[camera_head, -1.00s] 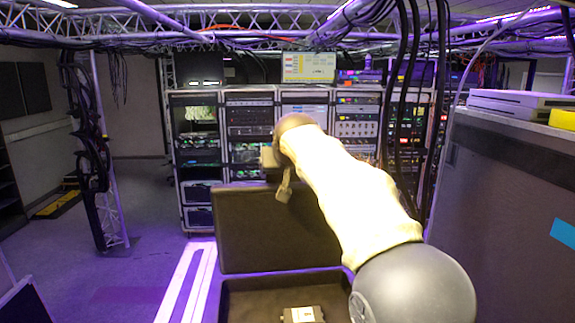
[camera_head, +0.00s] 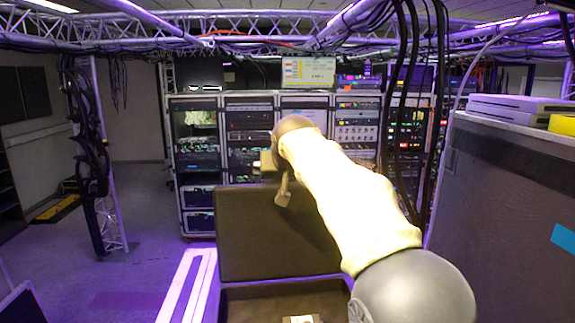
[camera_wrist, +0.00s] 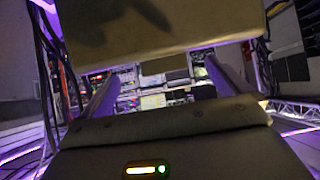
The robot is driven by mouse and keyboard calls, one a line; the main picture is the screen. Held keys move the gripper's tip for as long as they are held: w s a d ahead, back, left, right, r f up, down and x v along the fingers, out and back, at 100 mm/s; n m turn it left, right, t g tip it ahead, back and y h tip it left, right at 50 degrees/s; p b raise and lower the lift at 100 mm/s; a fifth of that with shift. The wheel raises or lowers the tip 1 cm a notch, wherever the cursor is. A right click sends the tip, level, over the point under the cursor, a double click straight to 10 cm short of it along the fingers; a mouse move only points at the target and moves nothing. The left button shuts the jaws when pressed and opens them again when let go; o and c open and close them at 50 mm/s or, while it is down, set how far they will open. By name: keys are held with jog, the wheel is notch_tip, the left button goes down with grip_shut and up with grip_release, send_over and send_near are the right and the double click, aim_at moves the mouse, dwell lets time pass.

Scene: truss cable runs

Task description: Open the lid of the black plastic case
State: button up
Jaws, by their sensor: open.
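The black plastic case stands in front of me in the head view, with its lid (camera_head: 270,235) raised about upright and its dark inside facing me. The case's lower part (camera_head: 240,300) is cut off by the bottom edge and partly hidden by my arm. A small pale item (camera_head: 301,319) lies in it. My gripper (camera_head: 283,188) is near the lid's top edge; I cannot tell whether it touches. In the wrist view my gripper (camera_wrist: 165,88) shows two spread fingers with nothing between them. A broad brownish panel, probably the lid (camera_wrist: 160,25), fills the top, with a shadow on it.
Equipment racks (camera_head: 250,140) stand behind the case. A large dark cabinet (camera_head: 510,200) is close on the right, and black cables (camera_head: 412,120) hang before the racks. A truss leg (camera_head: 105,180) stands at left. Floor between it and the case is open.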

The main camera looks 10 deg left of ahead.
jog(key=b+v, duration=0.4)
jog(key=v, duration=1.3)
jog(key=shift+s, duration=0.2)
